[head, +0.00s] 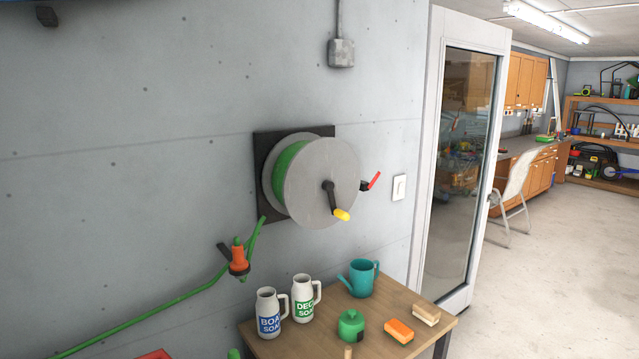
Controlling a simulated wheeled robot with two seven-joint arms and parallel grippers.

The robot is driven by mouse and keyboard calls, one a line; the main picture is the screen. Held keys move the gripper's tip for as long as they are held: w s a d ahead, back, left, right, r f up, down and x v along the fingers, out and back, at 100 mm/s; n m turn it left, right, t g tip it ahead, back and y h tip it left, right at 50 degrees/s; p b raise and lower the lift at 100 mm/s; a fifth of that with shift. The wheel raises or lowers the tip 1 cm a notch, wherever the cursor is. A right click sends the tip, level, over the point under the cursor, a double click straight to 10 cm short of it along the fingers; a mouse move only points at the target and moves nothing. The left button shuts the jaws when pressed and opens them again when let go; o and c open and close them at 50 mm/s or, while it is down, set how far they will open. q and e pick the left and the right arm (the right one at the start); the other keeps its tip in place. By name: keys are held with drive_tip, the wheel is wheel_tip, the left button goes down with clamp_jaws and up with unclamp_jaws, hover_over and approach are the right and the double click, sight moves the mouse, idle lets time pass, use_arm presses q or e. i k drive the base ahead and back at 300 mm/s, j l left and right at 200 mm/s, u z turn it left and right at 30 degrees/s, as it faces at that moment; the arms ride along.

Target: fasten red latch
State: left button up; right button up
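The red latch (374,180) is a small red lever on a dark mount at the right side of the hose reel. It sticks up and to the right, tilted. Whether it is fastened I cannot tell. The hose reel (325,185) has a grey round face, green hose wound behind it, and a dark square backing plate on the wall. A black crank with a yellow knob (342,215) is on the reel's face, pointing down and right. Neither of my grippers shows in the head view.
Below the reel a wooden table (330,337) holds two white soap jugs (270,312), a teal watering can (362,278), a green container (351,326), an orange sponge (399,331) and a brush (426,315). A green hose with an orange nozzle (238,260) hangs left. A glass door (462,160) stands right.

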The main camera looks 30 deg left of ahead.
sight(373, 182)
drive_tip(key=u, duration=0.75)
drive_tip(key=i+l+z, duration=0.1)
drive_tip(key=i+l, duration=0.25)
drive_tip(key=i, duration=0.15)
drive_tip(key=i+l+z, duration=0.1)
drive_tip(key=i+l, duration=0.25)
drive_tip(key=i, duration=0.15)
